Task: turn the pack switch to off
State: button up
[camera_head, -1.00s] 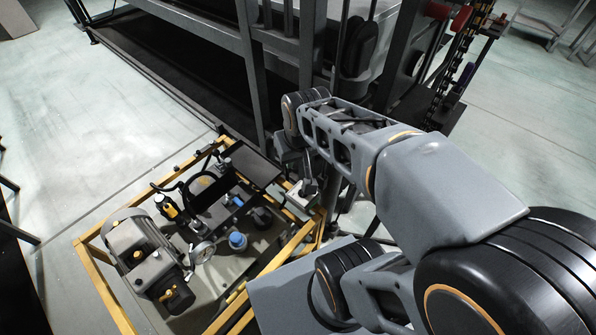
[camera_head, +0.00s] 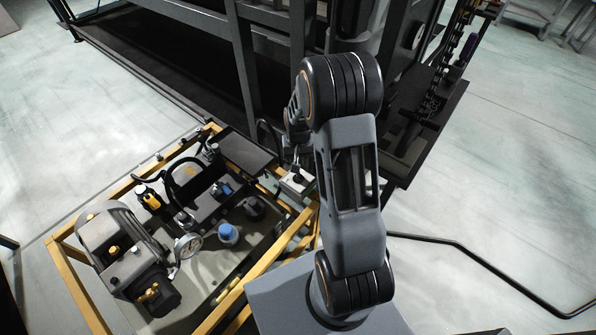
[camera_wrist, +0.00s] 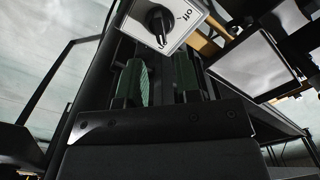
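The pack switch is a black rotary knob (camera_wrist: 160,24) on a light grey box (camera_wrist: 178,12) at the top of the wrist view. "off" is printed to the knob's right and "on" below it; the knob's pointer looks turned toward "on". The box also shows in the head view (camera_head: 296,183), at the corner of the yellow frame. My gripper (camera_wrist: 158,82) is open and empty, its two green-padded fingers apart. The knob lies beyond the fingertips, not between them. In the head view my arm hides most of the gripper.
The yellow frame (camera_head: 268,252) holds a motor, a gauge (camera_head: 187,246), a blue cap (camera_head: 228,233) and hoses, left of my arm. The dark kiln car structure (camera_head: 240,70) rises behind.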

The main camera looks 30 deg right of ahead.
aim_at(298, 176)
jog(key=shift+f+b, duration=2.25)
jog(key=shift+f, duration=1)
jog(key=shift+f, duration=0.25)
jog(key=shift+c, duration=0.4)
grip_shut()
jog(key=n, duration=1.7)
jog(key=shift+n, duration=0.3)
jog(key=shift+o, duration=0.4)
grip_release()
